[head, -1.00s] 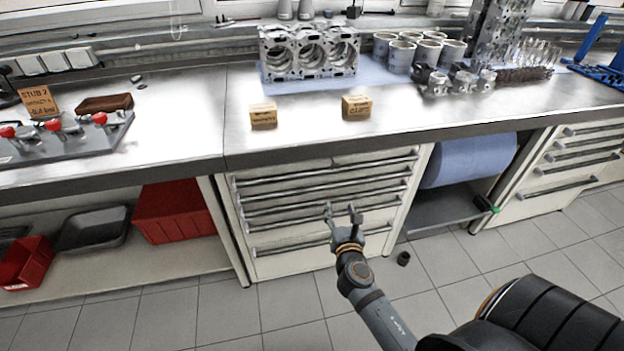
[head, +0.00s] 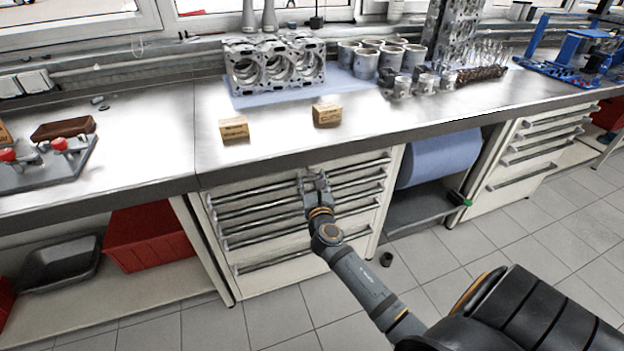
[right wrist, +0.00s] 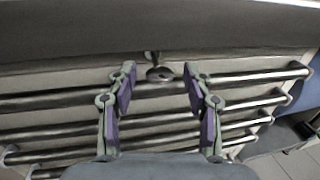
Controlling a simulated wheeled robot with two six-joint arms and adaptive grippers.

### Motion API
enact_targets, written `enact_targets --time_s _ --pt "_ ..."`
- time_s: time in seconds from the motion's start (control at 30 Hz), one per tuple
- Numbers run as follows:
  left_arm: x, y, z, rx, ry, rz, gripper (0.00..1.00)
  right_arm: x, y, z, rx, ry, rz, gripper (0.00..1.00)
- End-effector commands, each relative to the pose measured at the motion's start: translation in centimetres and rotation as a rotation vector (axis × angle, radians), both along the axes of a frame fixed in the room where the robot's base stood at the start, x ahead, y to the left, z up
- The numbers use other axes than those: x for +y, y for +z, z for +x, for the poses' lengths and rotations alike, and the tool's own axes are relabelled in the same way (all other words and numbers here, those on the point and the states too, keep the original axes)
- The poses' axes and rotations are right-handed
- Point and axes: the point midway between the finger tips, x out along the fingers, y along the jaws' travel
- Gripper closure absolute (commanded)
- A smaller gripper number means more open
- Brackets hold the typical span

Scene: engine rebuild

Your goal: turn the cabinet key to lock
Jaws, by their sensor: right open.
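The drawer cabinet (head: 300,245) stands under the steel workbench, with several horizontal bar handles; its drawers look closed. The cabinet key (right wrist: 160,73) sits in its lock near the cabinet's top edge, just under the bench, in the right wrist view. My right gripper (head: 314,178) is in front of the cabinet's upper drawers. In the right wrist view my right gripper (right wrist: 157,85) is open, with one finger on each side of the key and a clear gap to it. In the head view the gripper hides the key. My left gripper is not in view.
The workbench's front edge (head: 290,158) overhangs the cabinet top. Two small cardboard boxes (head: 234,129) (head: 327,114) stand on it. A blue paper roll (head: 440,160) is right of the cabinet, a red bin (head: 147,237) left. Drawer handles (right wrist: 255,76) lie close to the fingers.

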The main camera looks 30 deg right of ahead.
Motion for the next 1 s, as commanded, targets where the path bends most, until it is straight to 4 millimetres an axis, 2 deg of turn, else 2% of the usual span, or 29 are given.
enact_targets --time_s 0.23,0.6,1.0 --pt "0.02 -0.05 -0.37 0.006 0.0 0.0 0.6 -0.04 -0.01 0.09 0.0 0.0 0.0 0.49" --pt "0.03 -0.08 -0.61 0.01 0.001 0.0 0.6 -0.02 -0.03 0.07 0.001 0.0 0.0 0.99" --pt "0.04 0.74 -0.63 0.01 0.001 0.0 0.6 -0.04 0.18 0.06 -0.014 0.0 0.067 1.0"
